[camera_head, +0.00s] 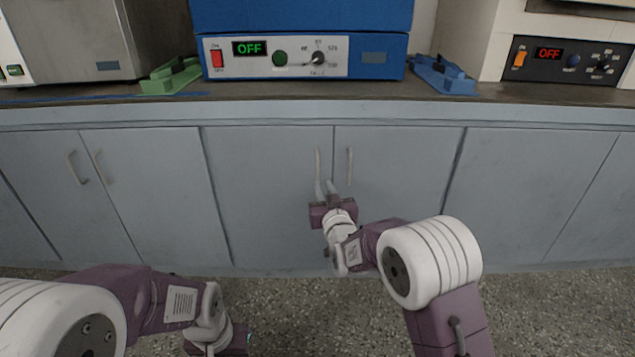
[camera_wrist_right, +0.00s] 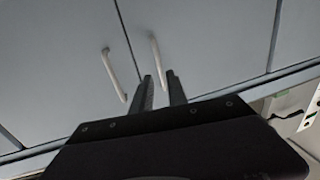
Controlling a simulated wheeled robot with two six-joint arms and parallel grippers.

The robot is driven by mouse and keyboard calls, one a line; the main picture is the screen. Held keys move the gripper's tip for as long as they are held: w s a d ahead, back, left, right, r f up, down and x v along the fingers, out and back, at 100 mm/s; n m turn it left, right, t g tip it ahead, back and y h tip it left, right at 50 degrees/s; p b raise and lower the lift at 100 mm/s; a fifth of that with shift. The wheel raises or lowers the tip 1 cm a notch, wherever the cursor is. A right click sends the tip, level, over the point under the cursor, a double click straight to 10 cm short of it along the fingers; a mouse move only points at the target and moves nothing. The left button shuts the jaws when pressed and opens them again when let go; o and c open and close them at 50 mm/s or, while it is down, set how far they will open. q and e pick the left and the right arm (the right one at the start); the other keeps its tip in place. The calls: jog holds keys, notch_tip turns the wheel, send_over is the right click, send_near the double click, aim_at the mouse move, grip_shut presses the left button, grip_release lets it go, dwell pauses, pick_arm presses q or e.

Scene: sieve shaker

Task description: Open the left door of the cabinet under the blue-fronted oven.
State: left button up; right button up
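The blue-fronted oven (camera_head: 300,60) stands on the counter, with a two-door cabinet below it. The left door (camera_head: 265,190) is shut, its upright pale handle (camera_head: 318,160) near its right edge. The right door (camera_head: 405,170) is shut too. My right gripper (camera_head: 324,184) is open, its fingertips at the lower end of the left door's handle. In the right wrist view, the fingers (camera_wrist_right: 160,82) are apart and the handle (camera_wrist_right: 156,58) runs toward the gap between them; contact is unclear. My left gripper (camera_head: 228,345) is low at the bottom edge, its fingers not clear.
The right door's handle (camera_head: 350,166) is close beside my right gripper. A green holder (camera_head: 172,76) and a blue holder (camera_head: 443,75) flank the oven on the countertop (camera_head: 300,92). Speckled floor (camera_head: 300,300) in front of the cabinet is clear apart from my arms.

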aim_at(318, 172)
jog(key=w+p, duration=0.2)
jog(key=p, duration=0.1)
jog(key=w+r+p, duration=0.1)
jog(key=w+p, duration=0.1)
jog(key=shift+a, duration=0.35)
jog(key=w, duration=0.1)
jog(key=w+f+b, duration=0.1)
jog(key=w+b, duration=0.1)
jog(key=shift+w+a+f, duration=0.15)
jog(key=shift+w+a, duration=0.2)
jog(key=shift+w, duration=0.05)
jog(key=shift+w+a+r+b, duration=0.1)
jog(key=shift+w+r+b, duration=0.15)
jog(key=shift+w, duration=0.25)
grip_shut()
